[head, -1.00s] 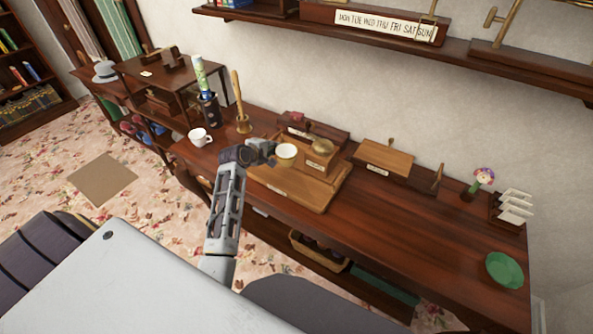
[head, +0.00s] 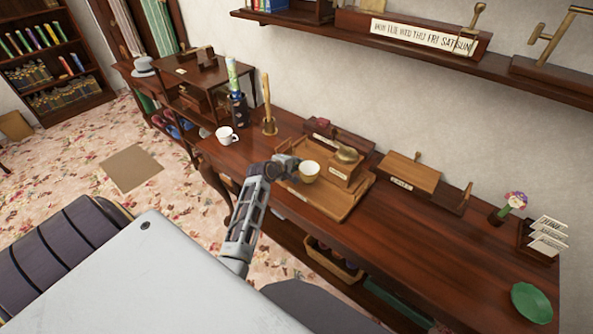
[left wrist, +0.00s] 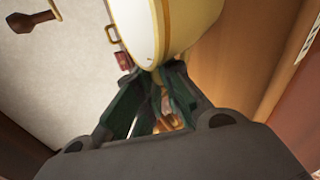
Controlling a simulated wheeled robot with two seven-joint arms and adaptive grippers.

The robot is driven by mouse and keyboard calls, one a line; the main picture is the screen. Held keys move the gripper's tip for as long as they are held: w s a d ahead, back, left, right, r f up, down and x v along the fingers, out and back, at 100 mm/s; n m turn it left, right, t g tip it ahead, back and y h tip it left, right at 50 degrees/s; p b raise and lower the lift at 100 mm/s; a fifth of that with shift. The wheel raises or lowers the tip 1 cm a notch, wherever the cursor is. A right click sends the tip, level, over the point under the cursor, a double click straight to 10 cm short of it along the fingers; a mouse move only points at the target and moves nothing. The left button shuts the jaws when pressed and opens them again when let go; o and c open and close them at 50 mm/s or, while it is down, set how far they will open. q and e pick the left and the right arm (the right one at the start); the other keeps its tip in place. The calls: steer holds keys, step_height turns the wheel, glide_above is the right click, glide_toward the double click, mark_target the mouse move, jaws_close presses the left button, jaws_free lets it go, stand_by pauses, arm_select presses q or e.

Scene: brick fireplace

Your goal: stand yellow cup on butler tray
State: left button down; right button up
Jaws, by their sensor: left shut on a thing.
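The yellow cup (head: 309,174) is small and pale yellow, with a white inside. My left gripper (head: 290,168) is shut on its side. In the left wrist view the cup (left wrist: 190,25) looms large and tilted at the top, with the dark fingers (left wrist: 158,85) at its rim. The butler tray (head: 330,202) is a brown wooden tray on the long desk. The cup appears over its left part; whether it touches the tray cannot be told. My right gripper is not in view.
A white cup (head: 227,136), a wooden-handled bell (head: 268,118) and a dark holder (head: 238,108) stand to the left. The desk front right (head: 430,245) is clear.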

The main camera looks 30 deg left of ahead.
arm_select(q)
steer(key=shift+f, duration=0.1)
steer(key=shift+f, duration=1.85)
steer(key=shift+f, duration=0.1)
steer(key=c, duration=1.6)
jaws_free()
steer(key=shift+o, duration=0.2)
steer(key=v, duration=1.2)
